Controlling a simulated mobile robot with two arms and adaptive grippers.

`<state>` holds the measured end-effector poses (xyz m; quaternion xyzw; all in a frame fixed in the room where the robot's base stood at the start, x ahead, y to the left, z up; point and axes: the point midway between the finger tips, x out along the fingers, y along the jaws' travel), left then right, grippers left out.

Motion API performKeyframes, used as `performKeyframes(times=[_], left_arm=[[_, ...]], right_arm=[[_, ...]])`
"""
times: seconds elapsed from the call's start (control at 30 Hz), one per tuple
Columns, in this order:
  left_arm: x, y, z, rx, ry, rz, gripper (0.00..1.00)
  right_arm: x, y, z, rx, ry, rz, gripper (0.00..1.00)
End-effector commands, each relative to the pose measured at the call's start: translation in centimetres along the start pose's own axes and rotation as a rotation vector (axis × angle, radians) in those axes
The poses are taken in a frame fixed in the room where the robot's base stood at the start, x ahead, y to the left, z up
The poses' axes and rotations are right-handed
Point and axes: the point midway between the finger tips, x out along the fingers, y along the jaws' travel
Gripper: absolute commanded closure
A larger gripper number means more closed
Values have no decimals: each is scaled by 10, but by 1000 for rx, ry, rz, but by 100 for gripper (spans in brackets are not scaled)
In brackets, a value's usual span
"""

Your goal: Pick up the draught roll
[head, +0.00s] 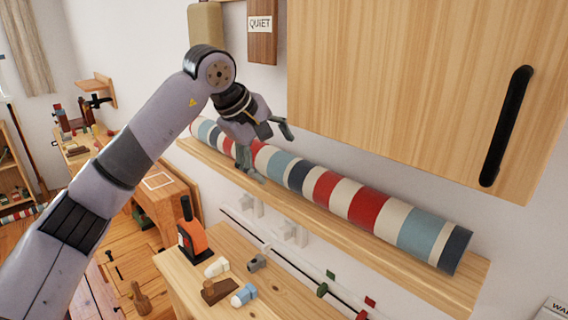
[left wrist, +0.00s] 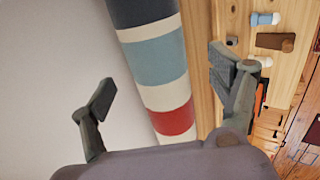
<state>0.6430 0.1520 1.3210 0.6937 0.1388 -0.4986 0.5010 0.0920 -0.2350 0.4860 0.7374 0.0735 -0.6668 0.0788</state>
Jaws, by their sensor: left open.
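The draught roll (head: 345,196) is a long striped cylinder in red, cream, blue and navy. It lies along a narrow wooden wall shelf (head: 400,262). My left gripper (head: 268,153) is open at the roll, towards its far left part, and hides a little of it. In the left wrist view the roll (left wrist: 160,62) runs between the two spread fingers of my left gripper (left wrist: 160,88), with one finger on the wall side and one on the room side. I see a gap beside each finger, and no clear contact. My right gripper is not in view.
A wooden cabinet (head: 420,80) with a black handle hangs above the shelf. Below stands a workbench (head: 185,285) with an orange and black tool (head: 192,238) and several small pieces. A rail with white knobs (head: 290,232) runs under the shelf. A "QUIET" sign (head: 261,24) hangs behind.

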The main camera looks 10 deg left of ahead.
Motion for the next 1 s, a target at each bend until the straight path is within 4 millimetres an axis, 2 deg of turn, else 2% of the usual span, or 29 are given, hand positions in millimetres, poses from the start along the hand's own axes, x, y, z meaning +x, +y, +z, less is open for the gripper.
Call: performKeyframes(times=[0.03,0.07,0.23,0.5,1.0], left_arm=[[5,4,0,-2,-3,-4,18],[10,4,0,-2,-5,-5,18],[32,3,0,0,-2,-3,18],[36,2,0,0,-1,0,18],[36,2,0,0,-1,0,50]], right_arm=[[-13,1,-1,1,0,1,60],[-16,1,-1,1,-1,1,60],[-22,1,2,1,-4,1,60],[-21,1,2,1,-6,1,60],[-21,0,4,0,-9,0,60]])
